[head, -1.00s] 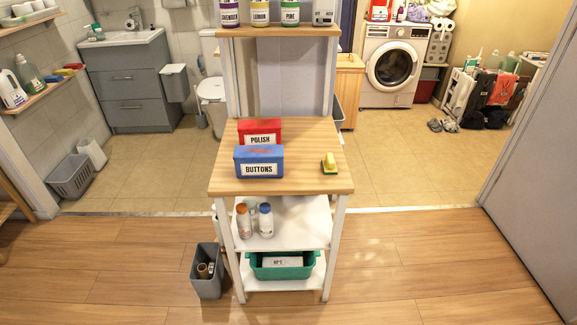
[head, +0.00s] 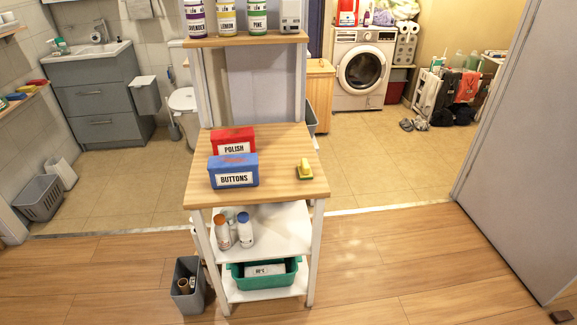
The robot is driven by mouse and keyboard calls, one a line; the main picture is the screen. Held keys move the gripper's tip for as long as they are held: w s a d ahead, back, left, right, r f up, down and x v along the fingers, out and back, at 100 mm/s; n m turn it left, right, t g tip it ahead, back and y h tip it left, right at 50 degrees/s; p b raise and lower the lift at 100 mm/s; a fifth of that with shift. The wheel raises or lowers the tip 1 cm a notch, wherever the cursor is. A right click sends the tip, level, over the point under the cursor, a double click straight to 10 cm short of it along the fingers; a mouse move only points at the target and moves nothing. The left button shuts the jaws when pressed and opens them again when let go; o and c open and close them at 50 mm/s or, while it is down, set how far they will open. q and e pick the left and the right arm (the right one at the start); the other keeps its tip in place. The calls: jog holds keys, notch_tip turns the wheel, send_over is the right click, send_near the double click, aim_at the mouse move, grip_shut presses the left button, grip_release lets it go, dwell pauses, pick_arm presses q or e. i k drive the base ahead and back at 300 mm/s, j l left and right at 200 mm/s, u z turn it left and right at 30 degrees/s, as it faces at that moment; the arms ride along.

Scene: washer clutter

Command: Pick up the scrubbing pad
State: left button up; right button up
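The scrubbing pad (head: 304,170) is a small yellow and green block with a raised yellow part on top. It sits on the right side of the wooden top (head: 279,193) of a white-legged shelf unit. Nothing touches it. Neither of my grippers shows in the head view.
A blue BUTTONS box (head: 233,170) and a red POLISH box (head: 233,140) stand left of the pad. An upper shelf (head: 246,40) holds several canisters. Two bottles (head: 245,230) and a green bin (head: 265,276) are below. A grey bin (head: 188,285) stands on the floor; floor in front is open.

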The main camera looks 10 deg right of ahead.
aim_at(304, 171)
jog(key=l+u, duration=0.1)
jog(key=u, duration=0.25)
jog(key=i+l+u, duration=0.1)
jog(key=u, duration=0.25)
jog(key=l+u, duration=0.15)
jog(key=u, duration=0.2)
jog(key=l+u, duration=0.45)
jog(key=l, duration=0.3)
jog(key=k+l, duration=0.1)
jog(key=l, duration=0.3)
jog(key=l+u, duration=0.15)
jog(key=l, duration=0.25)
jog(key=k, duration=0.05)
